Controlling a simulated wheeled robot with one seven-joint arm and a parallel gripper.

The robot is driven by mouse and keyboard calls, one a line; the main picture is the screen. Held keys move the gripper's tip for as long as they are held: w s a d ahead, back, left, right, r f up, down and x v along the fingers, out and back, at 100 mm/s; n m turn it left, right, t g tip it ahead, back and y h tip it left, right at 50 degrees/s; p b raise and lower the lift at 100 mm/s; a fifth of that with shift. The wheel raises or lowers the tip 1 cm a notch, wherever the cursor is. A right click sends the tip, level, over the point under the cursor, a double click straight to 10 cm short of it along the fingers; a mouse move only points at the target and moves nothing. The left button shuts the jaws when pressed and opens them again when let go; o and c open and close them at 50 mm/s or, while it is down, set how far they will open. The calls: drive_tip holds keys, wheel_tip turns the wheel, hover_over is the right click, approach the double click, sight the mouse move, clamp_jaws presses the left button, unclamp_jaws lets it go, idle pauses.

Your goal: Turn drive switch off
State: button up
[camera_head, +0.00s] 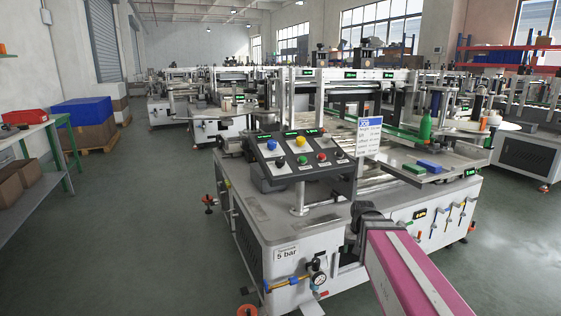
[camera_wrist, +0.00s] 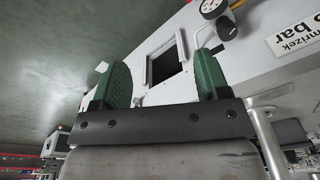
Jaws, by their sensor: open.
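A sloped grey control panel (camera_head: 287,168) on the near machine, in the head view, carries blue and yellow domed buttons, green and red buttons, and small black knobs. Its labels are too small to read, so I cannot tell which control is the drive switch. In the wrist view, my gripper (camera_wrist: 162,62) has two green fingers spread apart with nothing between them. Beyond them is a white cabinet face with a framed dark square opening (camera_wrist: 166,65). I cannot tell whether the fingers touch it. The fingers do not show clearly in the head view.
A pressure gauge (camera_head: 319,279) with blue and yellow fittings and a "5 bar" label (camera_head: 287,253) are on the near machine's front. A white sign (camera_head: 369,136) stands beside the panel.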

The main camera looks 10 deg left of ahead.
drive_tip(key=w+a+r, duration=0.6)
drive_tip(key=a+r, duration=0.2)
drive_tip(key=r, duration=0.1)
drive_tip(key=t+y, duration=0.2)
drive_tip(key=t, duration=0.1)
approach(280, 159)
drive_tip(key=shift+n, duration=0.3)
drive_tip(key=x, duration=1)
drive_tip(key=shift+w+f, duration=0.1)
drive_tip(key=c, duration=0.9)
